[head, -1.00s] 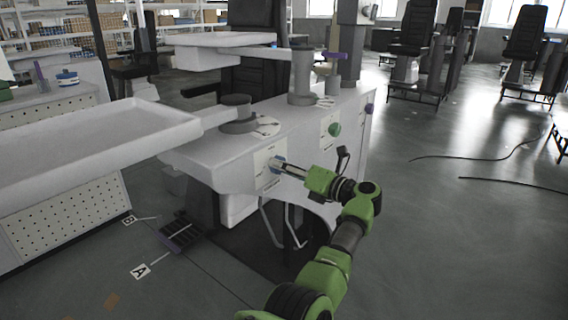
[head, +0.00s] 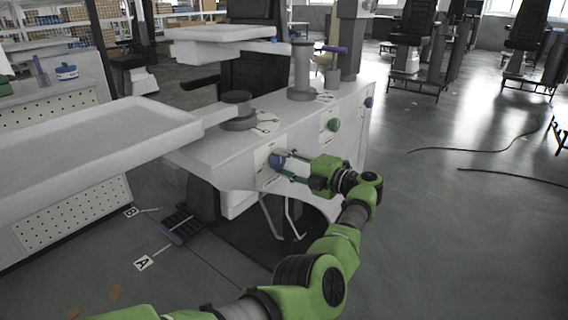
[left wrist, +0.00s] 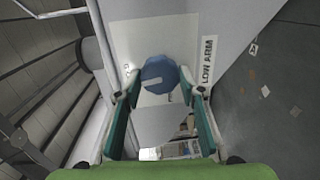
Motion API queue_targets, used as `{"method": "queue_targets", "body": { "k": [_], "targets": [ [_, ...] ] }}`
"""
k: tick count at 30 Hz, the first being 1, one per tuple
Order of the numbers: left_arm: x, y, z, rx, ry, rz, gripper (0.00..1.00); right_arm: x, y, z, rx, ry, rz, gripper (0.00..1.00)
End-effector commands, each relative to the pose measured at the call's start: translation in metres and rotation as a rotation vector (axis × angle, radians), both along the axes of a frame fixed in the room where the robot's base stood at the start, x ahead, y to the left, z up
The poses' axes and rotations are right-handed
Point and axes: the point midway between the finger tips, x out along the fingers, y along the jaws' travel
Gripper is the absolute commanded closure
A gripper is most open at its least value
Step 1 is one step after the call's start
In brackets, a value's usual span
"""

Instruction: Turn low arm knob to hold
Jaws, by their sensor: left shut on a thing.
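The low arm knob is the blue knob (head: 277,160) on a white plate (head: 266,170) at the front of the white cabinet (head: 232,166). In the left wrist view, the blue knob (left wrist: 161,74) has a lighter notch, and the plate beside it reads "LOW ARM" (left wrist: 208,60). My left gripper (head: 285,168) reaches in from the right, with its fingers one above the other in the head view. In the left wrist view its fingertips (left wrist: 161,85) lie on both sides of the knob, shut on it. The small plate lettering is unreadable in the head view. My right gripper is out of view.
A green knob (head: 333,125) and a purple knob (head: 368,102) sit farther along the cabinet. A white tray (head: 100,128) on a swing arm hangs at the left. Bent metal bars (head: 283,218) stand below the cabinet front.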

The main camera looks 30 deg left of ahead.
Motion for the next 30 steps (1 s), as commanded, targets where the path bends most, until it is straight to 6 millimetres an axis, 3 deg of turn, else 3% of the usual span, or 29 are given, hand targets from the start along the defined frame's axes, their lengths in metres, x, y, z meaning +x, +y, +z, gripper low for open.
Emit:
{"method": "queue_targets", "body": {
  "k": [9, 26, 27, 29, 30],
  "targets": [
    [0.0009, 0.0001, 0.0005, 0.011, 0.128, -0.002, 0.85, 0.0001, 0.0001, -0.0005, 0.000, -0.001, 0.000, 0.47],
    [0.0007, 0.0003, 0.0005, 0.014, 0.159, -0.002, 0.85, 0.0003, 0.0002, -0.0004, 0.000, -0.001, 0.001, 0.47],
    [0.0007, 0.0003, 0.0005, 0.014, 0.159, -0.002, 0.59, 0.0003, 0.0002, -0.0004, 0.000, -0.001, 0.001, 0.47],
    [0.0007, 0.0003, 0.0005, 0.013, 0.158, -0.001, 0.47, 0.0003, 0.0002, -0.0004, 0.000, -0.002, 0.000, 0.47],
    [0.0007, 0.0003, 0.0004, 0.014, 0.158, 0.000, 0.47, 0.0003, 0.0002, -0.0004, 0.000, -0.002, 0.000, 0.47]
  ]
}}
